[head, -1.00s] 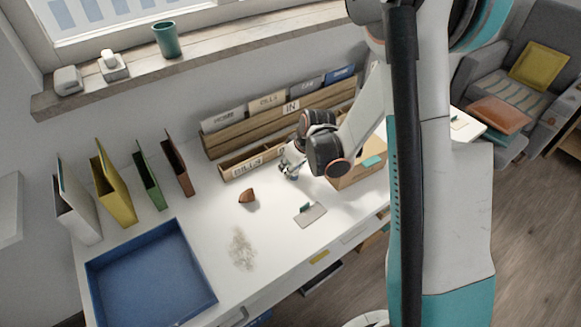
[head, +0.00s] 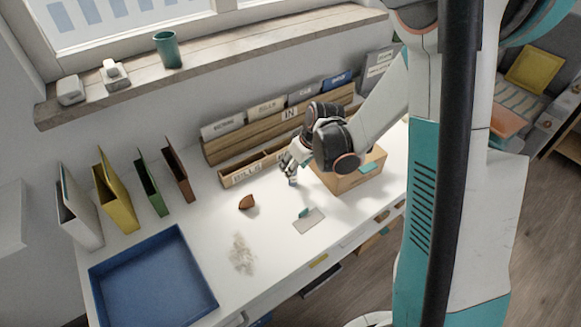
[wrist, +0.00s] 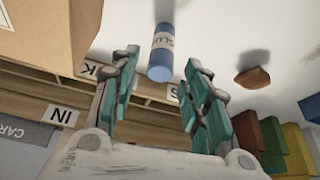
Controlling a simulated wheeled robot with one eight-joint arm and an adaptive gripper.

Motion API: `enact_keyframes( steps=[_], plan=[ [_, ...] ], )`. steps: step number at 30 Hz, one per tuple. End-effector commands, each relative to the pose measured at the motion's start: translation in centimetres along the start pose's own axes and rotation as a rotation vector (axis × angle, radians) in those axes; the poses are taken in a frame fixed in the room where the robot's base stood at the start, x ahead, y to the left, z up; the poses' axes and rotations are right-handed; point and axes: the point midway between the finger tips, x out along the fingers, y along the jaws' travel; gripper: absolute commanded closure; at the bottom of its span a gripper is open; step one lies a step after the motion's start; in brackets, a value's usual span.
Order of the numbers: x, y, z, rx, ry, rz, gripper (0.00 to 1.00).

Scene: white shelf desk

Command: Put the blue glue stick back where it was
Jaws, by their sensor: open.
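The blue glue stick (wrist: 161,52), a cylinder with a pale label band, is in the wrist view just past and between my fingertips. My gripper (wrist: 157,75) is open, with its teal-padded fingers spread apart on either side of the stick's near end, not closed on it. In the head view my gripper (head: 288,165) points down at the desk in front of the wooden organizer, and a small bit of the blue glue stick (head: 292,182) shows under it. Whether a finger touches the stick cannot be told.
The wooden organizer (head: 222,147) with labelled slots stands behind my gripper. A cardboard box (head: 345,183) is close on its right. A brown lump (head: 246,202), a grey pad (head: 309,222) and a dusty patch (head: 241,255) lie in front. A blue tray (head: 152,281) is at left.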

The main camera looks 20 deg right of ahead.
Motion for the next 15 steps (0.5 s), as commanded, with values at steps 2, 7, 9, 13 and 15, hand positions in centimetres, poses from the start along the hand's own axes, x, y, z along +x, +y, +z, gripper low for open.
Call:
enact_keyframes(
  steps=[2, 7, 9, 13, 15],
  plan=[
    [-1.9, 0.0, -0.1, 0.001, 0.0, 0.0, 0.57],
    [-4.4, 0.0, -0.1, 0.001, 0.0, 0.0, 0.57],
    [-5.0, 0.0, -0.1, 0.001, 0.0, 0.0, 0.57],
    [-5.8, -0.1, 0.0, 0.002, 0.001, 0.002, 0.57],
    [-6.5, -0.2, -0.1, 0.009, 0.003, 0.006, 0.57]
  ],
)
